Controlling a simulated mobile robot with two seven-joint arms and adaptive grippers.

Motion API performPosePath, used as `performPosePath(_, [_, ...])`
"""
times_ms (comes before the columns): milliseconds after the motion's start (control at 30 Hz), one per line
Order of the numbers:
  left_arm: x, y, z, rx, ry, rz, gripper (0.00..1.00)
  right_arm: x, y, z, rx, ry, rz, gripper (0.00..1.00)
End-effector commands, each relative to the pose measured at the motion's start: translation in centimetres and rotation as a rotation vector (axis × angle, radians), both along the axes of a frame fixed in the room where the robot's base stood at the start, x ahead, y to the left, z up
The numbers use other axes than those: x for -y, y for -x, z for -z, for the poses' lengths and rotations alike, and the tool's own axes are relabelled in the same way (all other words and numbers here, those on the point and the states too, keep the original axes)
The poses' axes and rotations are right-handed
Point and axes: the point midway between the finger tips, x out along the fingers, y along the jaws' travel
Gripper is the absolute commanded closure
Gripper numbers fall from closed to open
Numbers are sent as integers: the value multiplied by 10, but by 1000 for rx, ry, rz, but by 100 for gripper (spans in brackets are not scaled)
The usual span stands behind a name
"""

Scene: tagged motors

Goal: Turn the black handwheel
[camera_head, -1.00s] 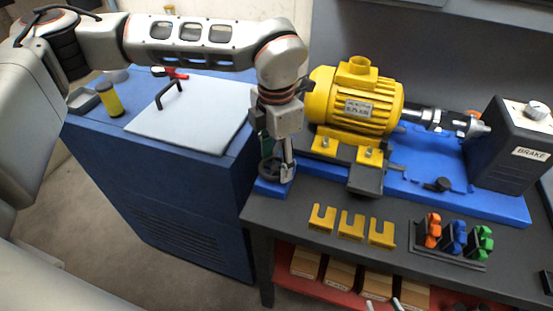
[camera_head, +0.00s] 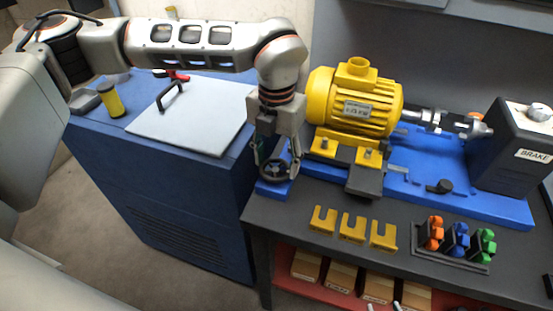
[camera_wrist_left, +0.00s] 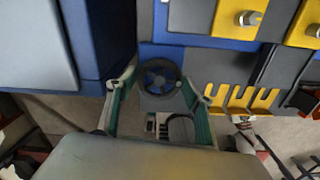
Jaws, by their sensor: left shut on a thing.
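The black handwheel (camera_head: 274,172) is at the left end of the blue base plate, near the bench's left corner. It also shows face-on, with dark spokes, in the left wrist view (camera_wrist_left: 159,76). My left gripper (camera_head: 275,165) points down over it. In the left wrist view its two fingers stand at either side of the wheel (camera_wrist_left: 159,98), shut on its rim. The exact contact points are hard to make out. My right gripper is not in view.
The yellow motor (camera_head: 355,100) stands just right of my left gripper. A dark brake box (camera_head: 510,150) is at the far right. Yellow slotted pieces (camera_head: 352,227) and coloured locks (camera_head: 456,238) lie in front. A blue cabinet (camera_head: 160,190) stands left.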

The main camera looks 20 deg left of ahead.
Motion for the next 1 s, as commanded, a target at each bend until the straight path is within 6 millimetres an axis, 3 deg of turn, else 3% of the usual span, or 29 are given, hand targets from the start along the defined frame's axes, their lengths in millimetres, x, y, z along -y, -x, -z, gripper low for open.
performPosePath(367, [0, 0, 0, -3, -1, -9, 70, 0, 0, 0, -1, 0, 0, 60])
performPosePath(400, [0, 0, 0, -3, -1, -10, 38, 0, 0, 1, -1, 0, 0, 60])
performPosePath(433, [0, 0, 0, -3, -1, -9, 32, 0, 0, 1, -1, 0, 0, 60])
performPosePath(800, [0, 0, -2, 0, 0, -6, 32, 2, 1, 2, -4, 5, -1, 60])
performPosePath(1000, [0, -1, -25, 3, 1, -7, 32, 1, 1, 2, -2, 3, -1, 60])
